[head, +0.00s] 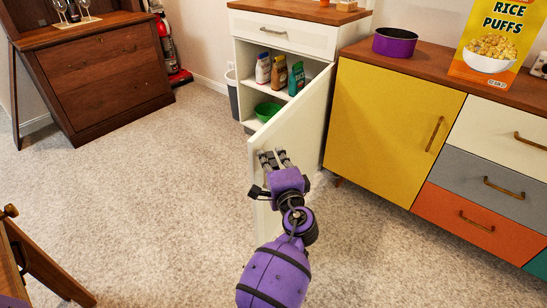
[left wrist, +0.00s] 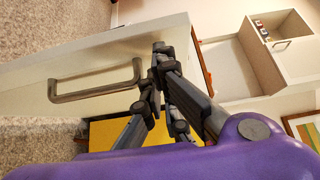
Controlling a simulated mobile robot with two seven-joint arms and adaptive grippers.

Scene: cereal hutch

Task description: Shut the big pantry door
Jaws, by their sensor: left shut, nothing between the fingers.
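The white pantry door (head: 303,125) stands partly open on the white cabinet (head: 285,38), hinged at its right side, with its free edge swung out toward me. In the left wrist view the door (left wrist: 30,85) carries a grey bar handle (left wrist: 97,88); in the head view the handle is hidden. My left gripper (head: 273,157) is shut and empty in front of the door's outer face, near its free edge. In the left wrist view its fingertips (left wrist: 160,50) are beside the handle, not around it. Whether they touch the door is unclear. My right gripper is not in view.
Bottles (head: 279,73) and a green bowl (head: 267,111) stand on the cabinet shelves. A yellow-fronted sideboard (head: 385,125) stands close right of the door. A grey bin (head: 232,95) is left of the cabinet. The carpet (head: 150,190) to the left is free.

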